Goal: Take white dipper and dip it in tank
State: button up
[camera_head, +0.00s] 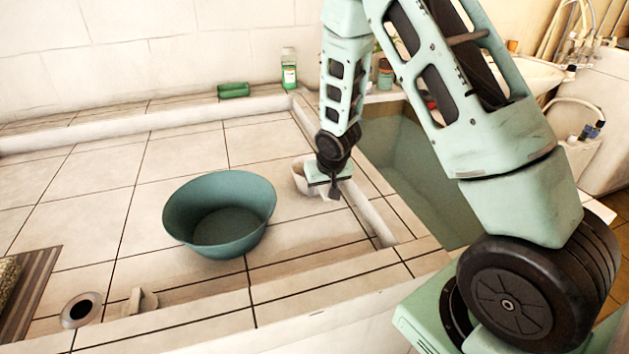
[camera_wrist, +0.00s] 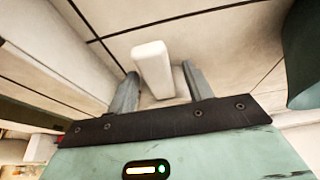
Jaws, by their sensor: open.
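The white dipper (camera_head: 300,180) is on the tiled floor of the washbasin, beside the low wall next to the tank, partly hidden by my gripper. My gripper (camera_head: 334,192) is lowered over it from above. In the wrist view, a white block-like part, seemingly the dipper's handle (camera_wrist: 153,62), shows between the two grey fingers of my gripper (camera_wrist: 159,76). The fingers are apart, one on each side of it; contact cannot be told. The tank (camera_head: 425,175) is a greenish, water-filled basin right of the low wall, partly hidden by my arm.
A teal bowl (camera_head: 220,213) stands on the tiles left of my gripper. A green bottle (camera_head: 289,70) and a green soap-like block (camera_head: 233,90) are on the back ledge. A drain hole (camera_head: 81,310) is at front left.

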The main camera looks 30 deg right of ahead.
jog(key=shift+x, duration=1.35)
grip_shut()
